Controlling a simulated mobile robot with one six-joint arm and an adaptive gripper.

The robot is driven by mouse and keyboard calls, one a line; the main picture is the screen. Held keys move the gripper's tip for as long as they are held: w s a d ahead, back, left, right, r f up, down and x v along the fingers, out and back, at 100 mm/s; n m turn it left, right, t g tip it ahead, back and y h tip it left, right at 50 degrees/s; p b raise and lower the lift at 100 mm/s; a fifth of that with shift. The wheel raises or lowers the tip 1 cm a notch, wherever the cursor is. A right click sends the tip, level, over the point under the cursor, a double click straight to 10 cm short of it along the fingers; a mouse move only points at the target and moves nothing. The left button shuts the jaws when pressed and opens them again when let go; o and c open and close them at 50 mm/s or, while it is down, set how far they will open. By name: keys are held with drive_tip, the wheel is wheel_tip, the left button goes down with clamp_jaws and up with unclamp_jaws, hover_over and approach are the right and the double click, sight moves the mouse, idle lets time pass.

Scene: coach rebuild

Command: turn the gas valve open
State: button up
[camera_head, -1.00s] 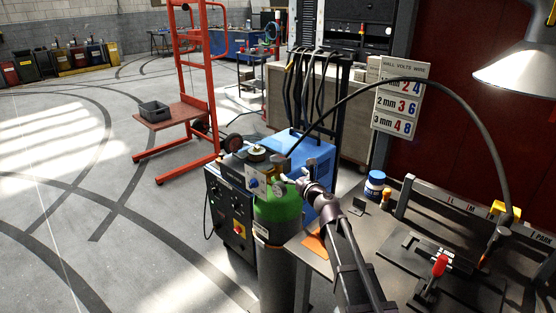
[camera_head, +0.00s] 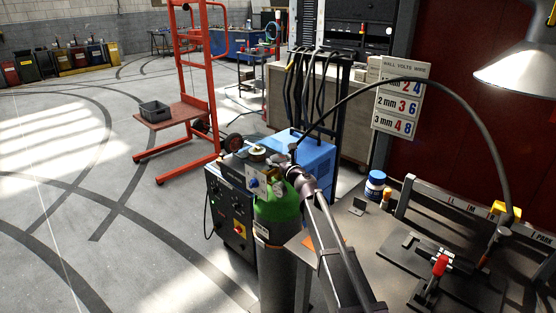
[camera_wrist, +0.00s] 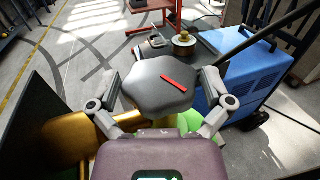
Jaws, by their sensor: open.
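The gas valve knob (camera_wrist: 162,82) is a grey lobed handwheel with a red bar on top, seen close up in the wrist view. My gripper (camera_wrist: 162,88) is open, with one finger on each side of the knob. Whether the fingers touch it is hard to tell. Brass fittings (camera_wrist: 72,140) show below left of the knob. In the head view my gripper (camera_head: 290,175) is at the top of the green-shouldered gas cylinder (camera_head: 277,207). The arm and gripper largely hide the valve there.
A blue machine (camera_head: 315,160) stands right behind the cylinder. A dark control box (camera_head: 232,215) stands to its left. The workbench (camera_head: 390,235) at right holds a blue jar (camera_head: 375,184) and a red-handled clamp (camera_head: 438,266). A red trolley (camera_head: 190,105) stands farther back.

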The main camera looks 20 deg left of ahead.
drive_tip(key=c, duration=0.9)
drive_tip(key=shift+n+g+y, duration=0.4)
drive_tip(key=shift+g, duration=0.1)
drive_tip(key=shift+w+n+g+y, duration=0.2)
drive_tip(key=shift+n+g+y, duration=0.9)
drive_tip(key=shift+n+g, duration=0.65)
drive_tip(key=n+g, duration=0.1)
drive_tip(key=g, duration=0.2)
drive_tip(key=n+g+y, duration=0.1)
drive_tip(key=n+g, duration=0.1)
drive_tip(key=g, duration=0.1)
drive_tip(key=n+g, duration=0.2)
drive_tip(key=g, duration=0.1)
drive_tip(key=n+g, duration=0.2)
drive_tip(key=g, duration=0.1)
drive_tip(key=shift+a, duration=0.1)
drive_tip(key=shift+s+n+g+h, duration=0.1)
drive_tip(key=shift+n+g+h, duration=0.9)
drive_tip(key=shift+g, duration=0.75)
drive_tip(key=shift+n, duration=0.25)
